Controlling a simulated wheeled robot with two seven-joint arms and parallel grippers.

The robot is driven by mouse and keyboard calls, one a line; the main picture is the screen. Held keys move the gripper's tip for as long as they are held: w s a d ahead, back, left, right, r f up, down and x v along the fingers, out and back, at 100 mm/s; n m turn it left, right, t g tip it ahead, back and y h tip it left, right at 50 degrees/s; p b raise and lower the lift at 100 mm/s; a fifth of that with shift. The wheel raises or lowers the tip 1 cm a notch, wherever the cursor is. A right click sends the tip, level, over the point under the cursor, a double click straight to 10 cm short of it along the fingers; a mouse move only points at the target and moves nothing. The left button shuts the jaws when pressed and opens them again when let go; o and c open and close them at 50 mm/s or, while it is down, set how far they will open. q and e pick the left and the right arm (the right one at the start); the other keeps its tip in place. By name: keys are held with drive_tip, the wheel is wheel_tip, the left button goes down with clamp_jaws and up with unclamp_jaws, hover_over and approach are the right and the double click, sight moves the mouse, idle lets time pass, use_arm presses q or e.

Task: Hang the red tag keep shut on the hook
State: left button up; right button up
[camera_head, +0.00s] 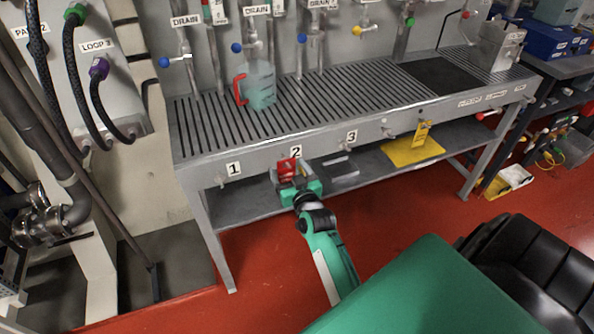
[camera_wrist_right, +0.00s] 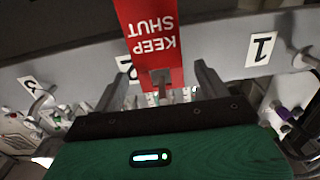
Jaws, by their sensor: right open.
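The red KEEP SHUT tag (camera_head: 287,168) is at the bench's front edge, just below the number 2 label (camera_head: 296,152). In the right wrist view the tag (camera_wrist_right: 148,30) appears upside down, its lettering between and beyond the fingers. A small grey hook (camera_wrist_right: 160,78) shows against the tag's end near the palm; whether it passes through the tag's hole is hard to tell. My right gripper (camera_head: 293,181) is open around the tag, with a finger on either side and gaps visible between (camera_wrist_right: 164,72). My left gripper is out of view.
The metal bench (camera_head: 200,152) has more hooks by labels 1 (camera_head: 234,169) and 3 (camera_head: 352,136). A jug with a red handle (camera_head: 259,86) stands on the slatted top.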

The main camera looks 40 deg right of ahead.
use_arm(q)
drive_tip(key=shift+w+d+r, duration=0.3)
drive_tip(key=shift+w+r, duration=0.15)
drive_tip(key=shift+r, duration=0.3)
use_arm(e)
drive_tip(key=v, duration=1.3)
